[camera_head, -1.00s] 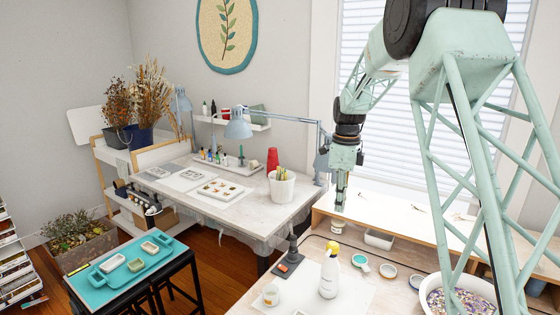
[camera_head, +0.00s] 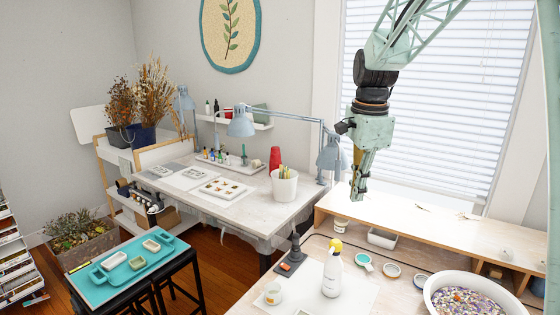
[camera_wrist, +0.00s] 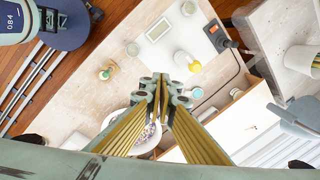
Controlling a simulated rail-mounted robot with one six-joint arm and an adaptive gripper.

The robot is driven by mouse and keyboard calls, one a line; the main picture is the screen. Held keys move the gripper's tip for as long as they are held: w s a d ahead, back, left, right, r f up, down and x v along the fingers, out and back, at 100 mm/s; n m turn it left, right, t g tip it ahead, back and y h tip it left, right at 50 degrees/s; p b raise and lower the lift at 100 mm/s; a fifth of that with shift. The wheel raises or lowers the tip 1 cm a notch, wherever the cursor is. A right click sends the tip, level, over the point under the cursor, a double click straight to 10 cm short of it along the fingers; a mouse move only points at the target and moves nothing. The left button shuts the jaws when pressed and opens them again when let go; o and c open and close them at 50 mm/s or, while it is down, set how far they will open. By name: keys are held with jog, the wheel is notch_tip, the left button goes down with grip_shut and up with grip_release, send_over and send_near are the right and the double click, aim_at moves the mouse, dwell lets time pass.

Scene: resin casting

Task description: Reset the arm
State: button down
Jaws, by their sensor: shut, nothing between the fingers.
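My gripper (camera_head: 357,192) hangs pointing down in front of the window blinds in the head view, above the back of the wooden workbench (camera_head: 300,292). Its fingers are together with nothing between them. In the wrist view my gripper (camera_wrist: 160,88) shows its yellow-ribbed fingers closed, with the workbench well below. It touches nothing that I can see.
A white spray bottle (camera_head: 332,274), a white bowl (camera_head: 428,290) of colored bits and small jars stand on the workbench. A raised wooden shelf (camera_head: 440,228) runs along its back. Blue lamps (camera_head: 241,124) stand over the grey table (camera_head: 225,205) at left.

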jog(key=s+r+n+t+b, duration=0.15)
jog(key=s+n, duration=0.25)
jog(key=s, duration=0.8)
jog(key=s+r+n+b, duration=0.25)
jog(key=s+n, duration=0.25)
jog(key=s, duration=0.7)
jog(key=s+f+n+b, duration=0.1)
jog(key=s+f+n, duration=0.2)
jog(key=s, duration=0.8)
jog(key=s+f+n+t+b, duration=0.1)
jog(key=s+f+n, duration=0.2)
jog(key=s, duration=0.8)
jog(key=shift+a+f+n, duration=0.25)
jog(key=shift+n, duration=0.55)
jog(key=shift+w+r, duration=0.1)
jog(key=shift+w, duration=0.05)
